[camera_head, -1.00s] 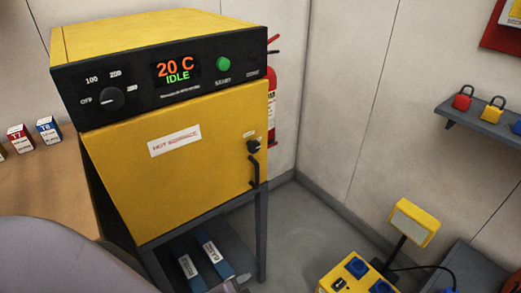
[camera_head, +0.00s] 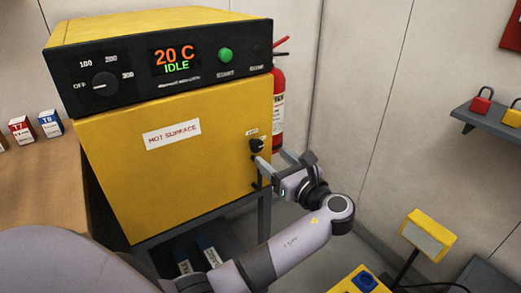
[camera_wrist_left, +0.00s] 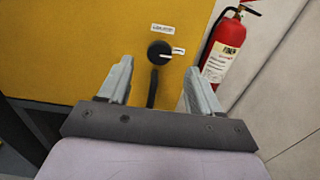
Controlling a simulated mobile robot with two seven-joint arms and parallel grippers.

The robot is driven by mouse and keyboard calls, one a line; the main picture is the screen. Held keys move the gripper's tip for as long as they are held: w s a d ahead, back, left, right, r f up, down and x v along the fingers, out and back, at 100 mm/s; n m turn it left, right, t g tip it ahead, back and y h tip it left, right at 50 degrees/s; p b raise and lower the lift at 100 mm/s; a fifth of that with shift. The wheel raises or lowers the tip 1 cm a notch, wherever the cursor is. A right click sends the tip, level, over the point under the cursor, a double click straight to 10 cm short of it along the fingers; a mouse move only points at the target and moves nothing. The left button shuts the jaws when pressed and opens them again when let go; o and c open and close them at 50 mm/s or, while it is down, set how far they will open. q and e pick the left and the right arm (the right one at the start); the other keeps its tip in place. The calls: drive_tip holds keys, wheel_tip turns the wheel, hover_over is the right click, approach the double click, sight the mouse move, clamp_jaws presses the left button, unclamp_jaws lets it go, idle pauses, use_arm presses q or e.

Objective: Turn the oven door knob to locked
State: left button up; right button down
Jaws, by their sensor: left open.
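The yellow oven (camera_head: 200,185) stands with its door shut. The black door knob (camera_head: 257,145) is at the right edge of the door, below a small white label. In the left wrist view the knob (camera_wrist_left: 159,52) shows a white pointer line toward the right; the label above is too small to read. A dark door handle (camera_wrist_left: 152,88) hangs below it. My left gripper (camera_head: 272,162) is open in front of the door's right edge, close to the knob. In the left wrist view the knob lies beyond and between the fingers (camera_wrist_left: 160,82), with no visible contact. My right gripper is not seen.
A red fire extinguisher (camera_head: 278,100) stands by the wall right of the oven; it also shows in the left wrist view (camera_wrist_left: 223,48). A wall shelf (camera_head: 490,119) holds padlocks. A yellow box (camera_head: 350,283) and lamp (camera_head: 428,235) are at the lower right.

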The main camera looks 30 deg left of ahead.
sight(258, 146)
use_arm(q)
drive_tip(key=x, duration=0.6)
drive_tip(key=shift+w+a, duration=0.1)
drive_tip(key=shift+a, duration=0.15)
drive_tip(key=c, duration=1)
